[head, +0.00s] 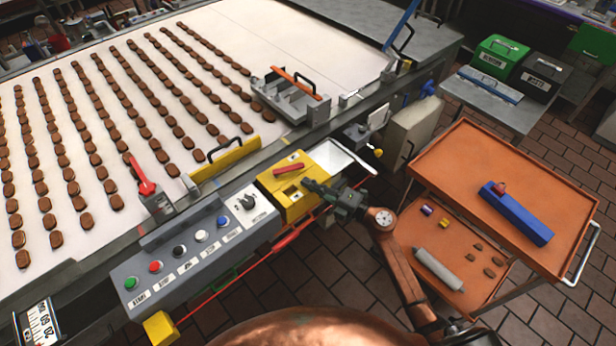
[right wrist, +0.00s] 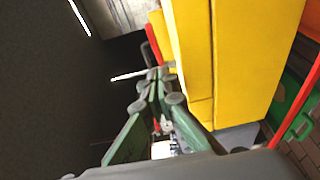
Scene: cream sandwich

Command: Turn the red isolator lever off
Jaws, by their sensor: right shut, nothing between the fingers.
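A yellow box (head: 290,190) stands at the right end of the grey control panel, with a red lever (head: 289,168) lying roughly flat across its top. My right gripper (head: 312,186) is shut and empty at the box's right side, close to its upper edge. In the right wrist view the shut fingertips (right wrist: 158,78) are beside the yellow box (right wrist: 240,60), near a red part (right wrist: 152,32); whether they touch it I cannot tell. Another red lever (head: 140,175) stands upright on a grey block by the conveyor. My left gripper is not in view.
The control panel (head: 195,245) has several coloured buttons and a black knob (head: 247,201). Behind is the white conveyor (head: 270,40) with rows of brown biscuits. An orange trolley (head: 470,160) stands right of my arm. A white tray (head: 343,156) is just behind the yellow box.

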